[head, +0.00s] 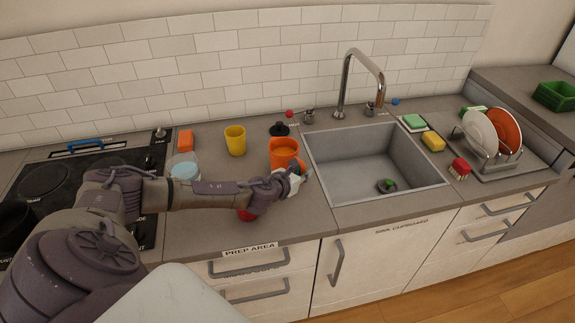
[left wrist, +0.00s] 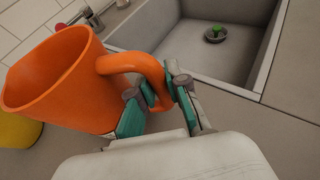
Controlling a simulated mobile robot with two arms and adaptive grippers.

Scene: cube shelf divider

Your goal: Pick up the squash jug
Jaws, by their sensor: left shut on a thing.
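The squash jug (head: 284,150) is orange and stands upright at the left edge of the sink, with orange showing inside its mouth. In the left wrist view the jug (left wrist: 60,85) fills the left side, its loop handle pointing right. My left gripper (head: 293,180) reaches in from the left. Its teal fingers (left wrist: 158,92) are shut on the handle. The arm and gripper hide the lower part of the jug in the head view, so I cannot tell whether its base touches the counter. My right gripper is not in view.
The sink (head: 365,168) with its tall tap (head: 362,75) lies just right of the jug. A yellow cup (head: 235,141), a black lid-like item (head: 279,129), an orange block (head: 186,141) and a clear container (head: 184,166) stand nearby. A red item (head: 246,215) shows below my arm.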

